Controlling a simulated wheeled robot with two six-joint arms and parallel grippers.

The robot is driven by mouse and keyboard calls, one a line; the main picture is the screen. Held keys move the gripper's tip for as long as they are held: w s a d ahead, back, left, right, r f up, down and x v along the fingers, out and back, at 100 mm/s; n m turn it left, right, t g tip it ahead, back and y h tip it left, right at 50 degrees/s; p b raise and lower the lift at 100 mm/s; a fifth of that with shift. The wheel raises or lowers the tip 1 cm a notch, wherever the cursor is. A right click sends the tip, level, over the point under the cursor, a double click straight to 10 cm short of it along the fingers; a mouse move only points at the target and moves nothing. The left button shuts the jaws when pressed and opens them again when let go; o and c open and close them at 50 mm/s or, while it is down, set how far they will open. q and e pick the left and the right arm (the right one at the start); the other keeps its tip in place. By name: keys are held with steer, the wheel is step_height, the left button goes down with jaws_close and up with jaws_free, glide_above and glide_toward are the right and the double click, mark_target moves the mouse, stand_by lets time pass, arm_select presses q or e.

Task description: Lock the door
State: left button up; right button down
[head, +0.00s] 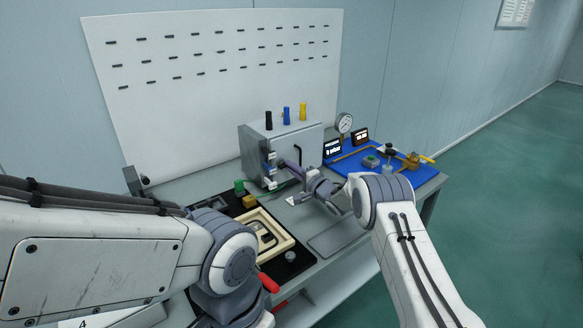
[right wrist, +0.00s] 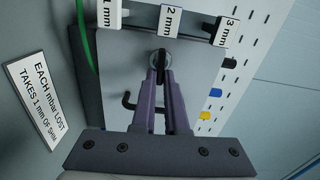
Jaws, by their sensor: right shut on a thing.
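A grey metal box (head: 305,143) stands at the back of the bench. The right wrist view shows a flat grey door-like panel (right wrist: 125,70) close in front of my right gripper. My right gripper (right wrist: 160,68) has its purple fingers nearly together on a small round dark knob (right wrist: 160,57) on that panel. A dark hooked handle (right wrist: 128,101) shows beside the fingers. In the head view my right gripper (head: 291,168) reaches the box's front, and the arm hides part of it. I cannot tell the latch position. My left gripper is not in view.
White tags marked 1 mm, 2 mm (right wrist: 171,20) and 3 mm sit along the panel's edge, close to the fingers. Black, blue (head: 286,115) and yellow pegs stand on the box. A gauge (head: 344,123) and blue mat (head: 350,162) are to the right, a cream frame (head: 285,243) in front.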

steer(key=shift+d+m, duration=0.15)
steer(key=shift+m, duration=0.35)
steer(key=c, duration=0.9)
jaws_free()
steer(key=shift+c, duration=0.2)
steer(key=v, duration=1)
steer(key=shift+s+b, duration=0.15)
steer(key=shift+b, duration=0.3)
